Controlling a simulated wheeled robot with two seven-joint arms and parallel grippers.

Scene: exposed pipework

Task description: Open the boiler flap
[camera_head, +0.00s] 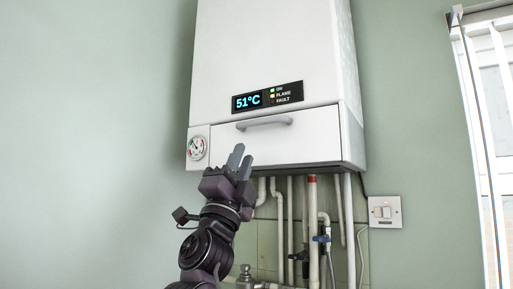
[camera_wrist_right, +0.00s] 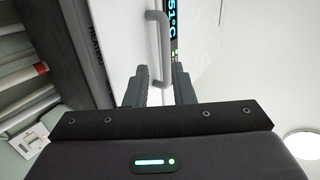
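The white boiler (camera_head: 270,50) hangs on the wall in the head view. Its flap (camera_head: 290,148) is the lower front panel and sits closed, with a grey bar handle (camera_head: 265,123) near its top edge. My right gripper (camera_head: 241,154) is in front of the flap's left part, below the handle's left end. In the right wrist view the gripper (camera_wrist_right: 160,75) has its two fingers apart, with nothing held. The handle (camera_wrist_right: 159,45) lies ahead, one end lined up between the fingers; contact is not visible. My left gripper is not in view.
A display (camera_head: 267,97) reading 51°C is above the handle, and a round gauge (camera_head: 197,148) is left of the flap. Several pipes (camera_head: 312,220) with valves run below the boiler. A wall switch (camera_head: 385,212) and window (camera_head: 490,110) are at the right.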

